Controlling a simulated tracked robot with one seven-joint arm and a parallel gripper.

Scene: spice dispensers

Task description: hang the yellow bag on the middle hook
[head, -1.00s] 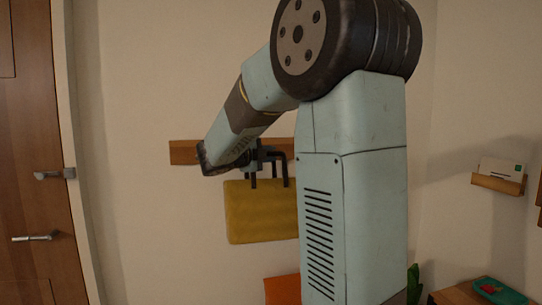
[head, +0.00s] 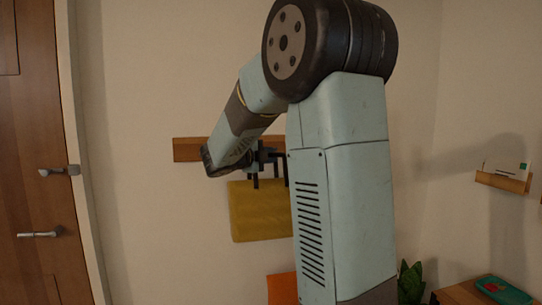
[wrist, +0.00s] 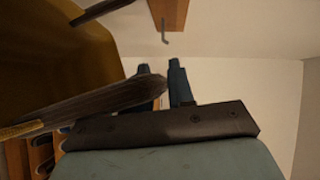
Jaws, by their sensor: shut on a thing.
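The yellow bag (head: 257,211) hangs below my gripper (head: 264,160) in front of the wall, its right edge hidden behind my arm. Its dark handle shows above it. In the wrist view the yellow bag (wrist: 60,55) fills the upper left. A dark handle runs into my gripper (wrist: 164,84), which is shut on it. The wooden hook board (head: 188,150) is on the wall behind the gripper, mostly covered by my arm. In the wrist view the end of the board (wrist: 172,10) and one metal hook (wrist: 165,32) show. I cannot tell which hook this is.
An orange thing (head: 282,289) is low under the bag, partly hidden by my arm. A wooden door (head: 35,180) is at left. A small wall shelf (head: 503,182) and a wooden surface with a teal tray (head: 503,291) are at right, beside a plant (head: 411,280).

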